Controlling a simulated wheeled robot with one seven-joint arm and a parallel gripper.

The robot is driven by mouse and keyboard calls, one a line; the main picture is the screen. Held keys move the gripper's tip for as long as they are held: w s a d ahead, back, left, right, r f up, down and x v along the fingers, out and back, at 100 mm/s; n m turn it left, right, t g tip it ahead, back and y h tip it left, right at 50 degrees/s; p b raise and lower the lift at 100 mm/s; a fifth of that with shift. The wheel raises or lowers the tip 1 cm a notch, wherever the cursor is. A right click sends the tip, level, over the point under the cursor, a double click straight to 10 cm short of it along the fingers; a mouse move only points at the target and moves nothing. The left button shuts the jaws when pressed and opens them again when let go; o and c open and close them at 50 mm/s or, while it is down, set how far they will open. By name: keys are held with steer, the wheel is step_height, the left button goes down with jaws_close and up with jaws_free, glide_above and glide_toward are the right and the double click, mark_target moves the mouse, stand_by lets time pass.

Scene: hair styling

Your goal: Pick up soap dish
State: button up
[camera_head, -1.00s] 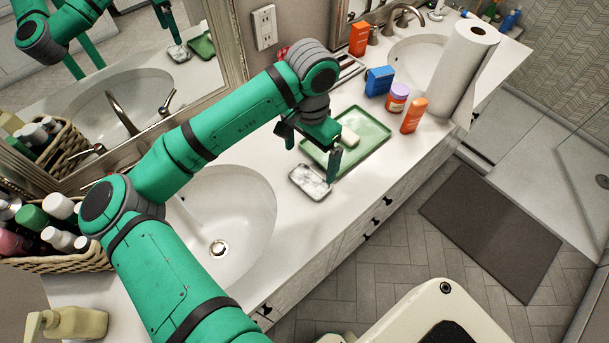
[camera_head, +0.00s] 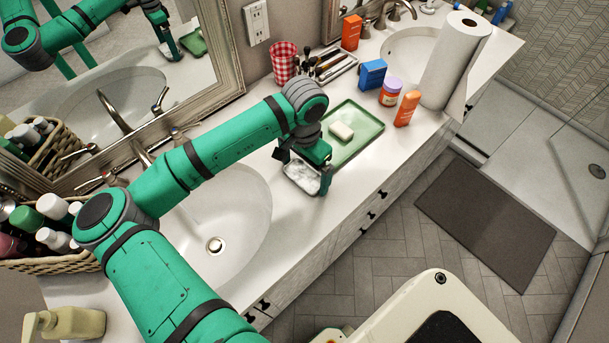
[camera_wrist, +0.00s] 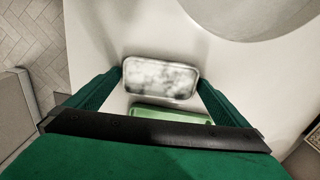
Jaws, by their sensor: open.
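The soap dish (camera_head: 302,178) is a small, shallow rectangular dish with a whitish marbled face and a metallic rim. It lies on the white counter between the left sink and the green tray, partly hidden by my gripper in the head view. In the wrist view the soap dish (camera_wrist: 160,78) sits between the fingertips, across the opening. My gripper (camera_head: 304,172) points down over the dish, with one finger at each end of it. The gripper (camera_wrist: 160,83) is open; I cannot tell whether either finger touches the dish.
The green tray (camera_head: 366,146) with a white soap bar (camera_head: 341,131) lies just beyond the dish. The left sink (camera_head: 240,215) is beside it. Orange (camera_head: 407,108) and blue (camera_head: 372,74) packages and a paper towel roll (camera_head: 455,62) stand farther right. The counter's front edge is close.

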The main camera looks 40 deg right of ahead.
steer(key=c, duration=0.8)
steer(key=shift+r, duration=0.1)
steer(key=shift+r, duration=0.5)
steer(key=s+d+r, duration=0.2)
steer(key=s+r, duration=0.2)
steer(key=s+d+r, duration=0.2)
steer(key=s+r, duration=0.2)
steer(key=s+d+r, duration=0.2)
steer(key=s+r, duration=0.2)
steer(key=shift+s+d, duration=0.1)
steer(key=shift+s, duration=0.2)
